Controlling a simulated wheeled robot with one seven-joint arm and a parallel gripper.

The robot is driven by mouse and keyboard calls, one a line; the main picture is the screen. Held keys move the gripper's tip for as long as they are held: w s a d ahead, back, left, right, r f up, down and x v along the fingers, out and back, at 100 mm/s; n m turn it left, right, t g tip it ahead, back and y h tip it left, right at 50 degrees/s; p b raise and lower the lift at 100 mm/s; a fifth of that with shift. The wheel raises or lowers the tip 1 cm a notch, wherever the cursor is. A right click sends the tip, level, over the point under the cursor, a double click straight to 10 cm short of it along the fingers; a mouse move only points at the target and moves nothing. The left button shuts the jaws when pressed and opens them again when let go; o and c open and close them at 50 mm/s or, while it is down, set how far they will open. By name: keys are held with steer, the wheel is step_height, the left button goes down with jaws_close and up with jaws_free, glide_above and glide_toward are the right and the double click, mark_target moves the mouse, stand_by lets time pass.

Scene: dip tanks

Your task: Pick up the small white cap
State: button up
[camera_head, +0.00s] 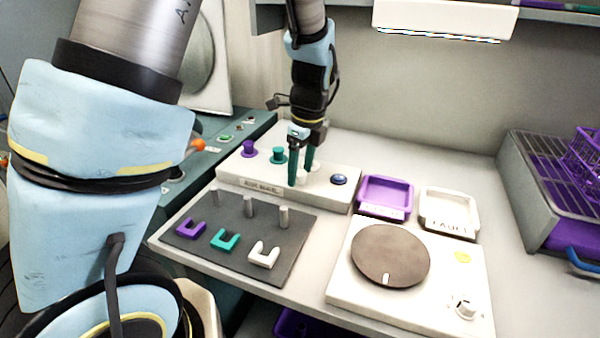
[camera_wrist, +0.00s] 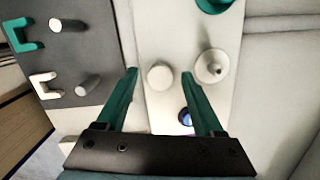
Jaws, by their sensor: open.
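My gripper (camera_head: 300,176) is open and points down over the white box (camera_head: 235,184) at the back of the bench. In the wrist view its two teal fingers stand apart (camera_wrist: 159,74), with a plain round white piece (camera_wrist: 159,75) in line between their tips. A white flanged piece with a short stem (camera_wrist: 211,66) sits just right of the right fingertip. Either could be the small white cap; I cannot tell which. Both stand on the box and are largely hidden by the fingers in the head view. I see no clear contact with either.
Purple (camera_head: 250,148) and teal (camera_head: 278,154) flanged pieces stand left on the box; a blue button (camera_head: 339,179) is right. In front is a dark mat (camera_head: 215,255) with upright posts and U-shaped pieces. Purple (camera_head: 386,183) and white (camera_head: 449,190) trays and a turntable (camera_head: 390,255) lie right.

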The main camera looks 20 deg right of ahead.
steer(key=shift+f, duration=0.25)
jaws_close()
stand_by(0.4)
